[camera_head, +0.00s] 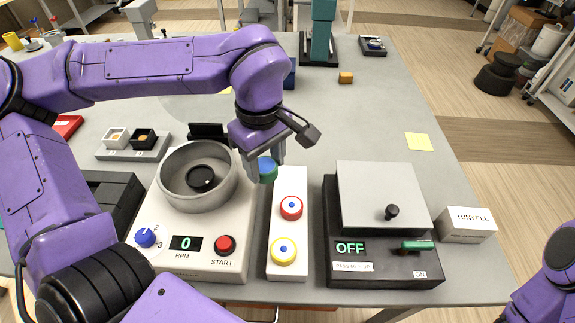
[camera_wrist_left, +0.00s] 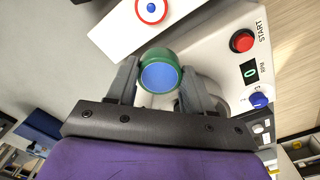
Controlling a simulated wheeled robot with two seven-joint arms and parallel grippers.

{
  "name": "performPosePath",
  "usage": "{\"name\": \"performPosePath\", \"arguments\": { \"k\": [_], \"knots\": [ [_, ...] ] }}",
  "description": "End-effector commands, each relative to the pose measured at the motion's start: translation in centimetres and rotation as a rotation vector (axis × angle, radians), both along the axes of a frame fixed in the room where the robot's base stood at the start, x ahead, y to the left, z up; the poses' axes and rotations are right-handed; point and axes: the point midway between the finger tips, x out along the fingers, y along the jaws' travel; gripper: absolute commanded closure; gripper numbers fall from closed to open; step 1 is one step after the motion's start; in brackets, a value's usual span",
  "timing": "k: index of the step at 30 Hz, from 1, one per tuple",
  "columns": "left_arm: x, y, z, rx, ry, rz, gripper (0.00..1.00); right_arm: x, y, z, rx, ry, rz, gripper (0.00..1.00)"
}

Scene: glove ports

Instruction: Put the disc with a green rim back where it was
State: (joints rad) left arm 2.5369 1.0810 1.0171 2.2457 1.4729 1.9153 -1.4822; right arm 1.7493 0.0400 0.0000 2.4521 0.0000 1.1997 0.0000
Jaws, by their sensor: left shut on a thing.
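The disc with a green rim (camera_head: 267,170) has a blue face and is held between the fingertips of my left gripper (camera_head: 266,165). The disc also shows in the left wrist view (camera_wrist_left: 160,76), with a finger on each side. In the head view it is at the far left end of the white rack (camera_head: 289,240), apparently above the surface; its exact height I cannot tell. On the rack sit a red-rimmed disc (camera_head: 291,207) and, nearer, a yellow-rimmed disc (camera_head: 284,251). The rack's far end is bare. My right gripper is out of view.
Left of the rack is a white spinner machine (camera_head: 207,228) with a round grey bowl (camera_head: 199,175), close to the gripper. Right is a black box with a grey lid (camera_head: 381,196) and an "OFF" display. The table behind the lid is largely clear.

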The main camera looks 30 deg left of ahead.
Motion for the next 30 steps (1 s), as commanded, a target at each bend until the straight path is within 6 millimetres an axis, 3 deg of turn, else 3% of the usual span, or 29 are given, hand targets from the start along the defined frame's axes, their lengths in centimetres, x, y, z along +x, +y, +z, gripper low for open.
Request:
{"name": "performPosePath", "arguments": {
  "k": [3, 9, 13, 18, 29, 30],
  "knots": [
    [3.2, -0.4, -2.4, 0.003, 0.011, 0.000, 0.84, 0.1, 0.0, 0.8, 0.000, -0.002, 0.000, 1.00],
    [6.0, -0.7, -5.6, 0.001, 0.007, 0.002, 0.84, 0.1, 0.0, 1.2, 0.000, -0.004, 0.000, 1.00],
    [6.8, -0.9, -6.7, 0.001, 0.007, 0.001, 0.84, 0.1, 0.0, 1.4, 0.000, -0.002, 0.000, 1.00],
    [6.8, -0.9, -9.5, 0.000, 0.007, 0.000, 0.84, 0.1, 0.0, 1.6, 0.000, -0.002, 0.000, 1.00],
    [6.8, -0.8, -10.1, 0.000, 0.004, 0.001, 0.84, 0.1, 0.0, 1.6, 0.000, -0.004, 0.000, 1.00],
    [6.8, -0.9, -10.0, 0.000, 0.003, 0.001, 0.36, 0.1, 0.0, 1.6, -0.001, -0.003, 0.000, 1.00]
  ]
}}
